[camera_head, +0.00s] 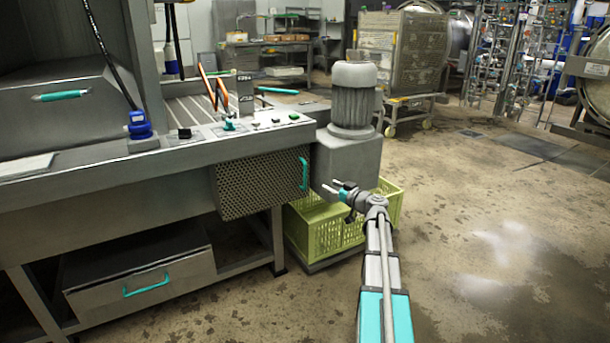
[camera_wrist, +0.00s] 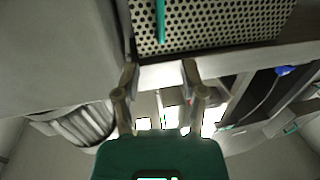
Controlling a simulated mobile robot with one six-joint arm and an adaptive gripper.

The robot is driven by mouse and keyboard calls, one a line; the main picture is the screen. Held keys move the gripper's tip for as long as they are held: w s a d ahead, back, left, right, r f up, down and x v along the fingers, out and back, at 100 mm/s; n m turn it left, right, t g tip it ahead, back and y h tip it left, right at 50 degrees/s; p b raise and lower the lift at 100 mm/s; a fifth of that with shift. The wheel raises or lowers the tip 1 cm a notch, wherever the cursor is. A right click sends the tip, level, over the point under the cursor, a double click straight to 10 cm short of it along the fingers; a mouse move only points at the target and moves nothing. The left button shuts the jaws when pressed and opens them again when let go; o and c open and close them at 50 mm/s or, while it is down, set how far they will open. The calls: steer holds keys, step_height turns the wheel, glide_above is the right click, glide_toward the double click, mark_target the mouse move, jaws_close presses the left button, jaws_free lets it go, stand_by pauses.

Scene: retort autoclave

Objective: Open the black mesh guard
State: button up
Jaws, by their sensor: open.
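The black mesh guard (camera_head: 258,186) is a perforated panel below the machine's control ledge in the head view. It looks closed, flush under the ledge. Its upright teal handle (camera_head: 304,174) is at the guard's right end. My gripper (camera_head: 333,190) is open and empty, a short way to the right of the handle and apart from it. In the wrist view the perforated guard (camera_wrist: 225,22) fills the top, with the teal handle (camera_wrist: 160,20) ahead of my open gripper (camera_wrist: 160,70), roughly in line with the gap between the fingers.
A grey motor on a housing (camera_head: 352,105) stands just behind my gripper. Yellow-green crates (camera_head: 325,228) sit on the floor below. A lower drawer (camera_head: 140,285) with a teal handle is at the left. The floor to the right (camera_head: 500,220) is clear.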

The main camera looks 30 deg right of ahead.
glide_above(305, 187)
steer(key=shift+w+d, duration=0.15)
steer(key=shift+w, duration=0.15)
stand_by(0.6)
jaws_close()
stand_by(0.4)
